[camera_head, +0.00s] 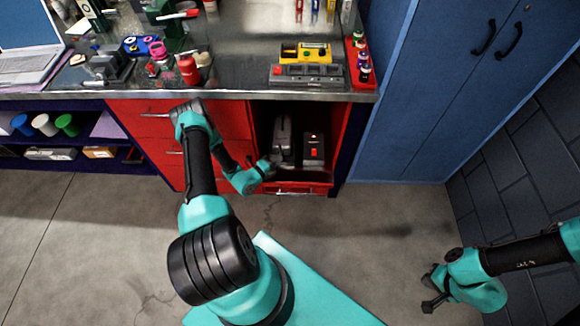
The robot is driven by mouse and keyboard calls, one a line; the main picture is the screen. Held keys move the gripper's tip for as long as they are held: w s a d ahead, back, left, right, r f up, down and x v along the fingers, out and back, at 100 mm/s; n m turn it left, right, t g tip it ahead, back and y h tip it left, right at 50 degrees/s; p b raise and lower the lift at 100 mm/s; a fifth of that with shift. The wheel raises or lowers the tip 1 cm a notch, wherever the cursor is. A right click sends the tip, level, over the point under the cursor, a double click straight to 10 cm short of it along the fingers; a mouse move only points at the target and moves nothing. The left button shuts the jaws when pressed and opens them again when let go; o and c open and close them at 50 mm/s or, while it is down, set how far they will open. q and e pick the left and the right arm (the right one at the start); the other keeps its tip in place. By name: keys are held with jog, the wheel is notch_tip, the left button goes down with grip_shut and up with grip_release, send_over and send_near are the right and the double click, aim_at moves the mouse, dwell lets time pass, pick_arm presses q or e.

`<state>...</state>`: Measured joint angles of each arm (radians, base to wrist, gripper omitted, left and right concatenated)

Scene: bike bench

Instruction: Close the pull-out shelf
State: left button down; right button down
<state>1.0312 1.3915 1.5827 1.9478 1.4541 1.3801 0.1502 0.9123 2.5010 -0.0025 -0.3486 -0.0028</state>
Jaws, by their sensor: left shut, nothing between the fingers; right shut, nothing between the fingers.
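The pull-out shelf (302,186) is at the bottom of an open red compartment under the workbench, with a red front and a silver handle. It bears a grey tool (283,140) and a dark box with a red switch (313,150). How far the shelf stands out is hard to tell from above. My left gripper (268,166) is shut and empty, at the left side of the compartment by the shelf's front left corner; whether it touches the shelf is unclear. My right gripper (430,291) is shut and empty, over the floor at the lower right, far from the shelf.
Red drawers (150,125) are left of the compartment, partly behind my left arm. The workbench top (235,70) carries tools, bottles and a laptop (30,65). A blue cabinet (430,100) stands to the right. The concrete floor (390,215) before the shelf is clear on the right.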

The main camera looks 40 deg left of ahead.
pick_arm(q)
jog(key=shift+w+a, duration=0.2)
jog(key=shift+s, duration=0.1)
jog(key=s+d, duration=0.2)
jog(key=s, duration=0.1)
jog(key=shift+d, duration=0.2)
jog(key=s+a, duration=0.1)
jog(key=s, duration=0.9)
jog(key=shift+a, duration=0.3)
